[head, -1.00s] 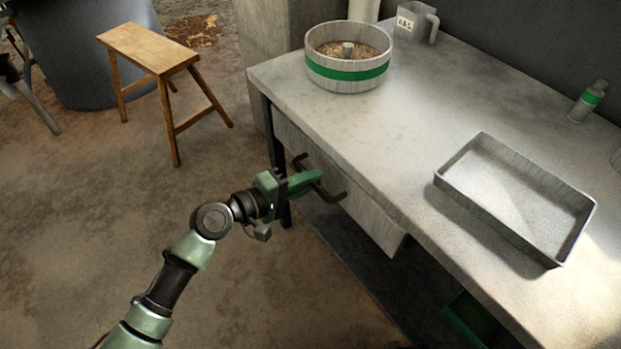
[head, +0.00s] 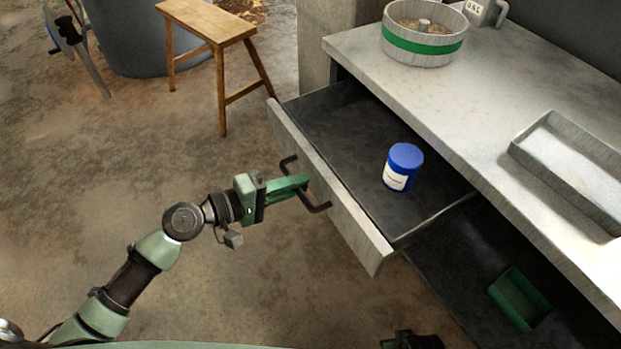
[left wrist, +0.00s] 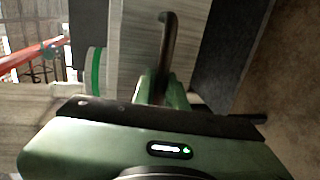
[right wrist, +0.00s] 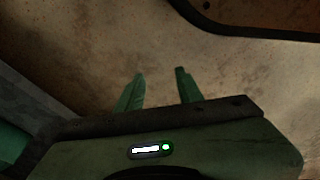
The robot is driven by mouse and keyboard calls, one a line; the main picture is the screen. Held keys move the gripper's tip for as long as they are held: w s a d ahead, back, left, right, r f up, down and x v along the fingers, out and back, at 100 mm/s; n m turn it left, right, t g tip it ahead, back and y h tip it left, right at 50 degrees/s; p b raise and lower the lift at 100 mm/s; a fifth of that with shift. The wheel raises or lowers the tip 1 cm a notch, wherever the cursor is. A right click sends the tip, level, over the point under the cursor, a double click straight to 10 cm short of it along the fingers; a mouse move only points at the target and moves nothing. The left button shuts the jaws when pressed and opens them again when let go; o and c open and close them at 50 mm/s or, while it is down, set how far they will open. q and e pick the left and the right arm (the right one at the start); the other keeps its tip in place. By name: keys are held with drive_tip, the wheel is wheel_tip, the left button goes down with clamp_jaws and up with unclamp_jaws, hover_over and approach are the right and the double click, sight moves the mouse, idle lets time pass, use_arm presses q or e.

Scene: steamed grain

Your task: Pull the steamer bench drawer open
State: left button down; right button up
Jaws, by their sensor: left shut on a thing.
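The steamer bench drawer (head: 345,215) stands well out from under the bench top in the head view, its dark inside showing. A blue jar with a white label (head: 403,167) stands upright in it. My left gripper (head: 302,182) is shut on the dark drawer handle (head: 318,207) at the drawer's front. In the left wrist view the handle (left wrist: 168,35) runs up from between the fingers. My right gripper (right wrist: 160,85) is open and empty over the floor in the right wrist view; only a dark part of that arm shows at the bottom of the head view.
A green bin (head: 519,299) sits on the lower shelf. A wooden stool (head: 213,25) stands at the back left, with open floor before it.

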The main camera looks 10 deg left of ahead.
use_arm(q)
drive_tip(key=shift+v, duration=0.75)
use_arm(e)
drive_tip(key=shift+w+r, duration=0.3)
drive_tip(key=shift+r, duration=0.3)
use_arm(q)
drive_tip(key=shift+f, duration=0.2)
drive_tip(key=c, duration=1.5)
unclamp_jaws()
drive_tip(key=shift+o, duration=0.2)
